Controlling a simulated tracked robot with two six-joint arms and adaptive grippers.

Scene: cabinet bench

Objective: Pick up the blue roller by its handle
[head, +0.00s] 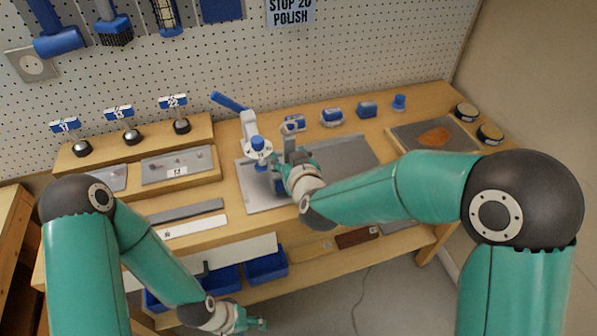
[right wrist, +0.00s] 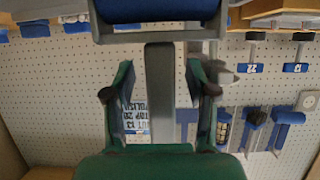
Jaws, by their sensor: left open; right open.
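The blue roller stands with its grey handle up on a grey board (head: 345,152) in the head view. Its blue part (head: 278,186) shows low beside my right gripper (head: 291,160), which partly hides it. In the right wrist view the blue roller (right wrist: 158,10) fills the top edge. Its grey handle (right wrist: 159,80) runs between the two fingers of my open right gripper (right wrist: 160,95), with a gap visible on each side. My left gripper (head: 258,323) is open and empty, low in front of the bench.
A press with a blue lever (head: 230,101) stands just left of my right gripper. Several small blue items (head: 332,116) line the bench behind. Blue bins (head: 266,264) sit on the lower shelf. Tools hang on the pegboard (head: 200,70).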

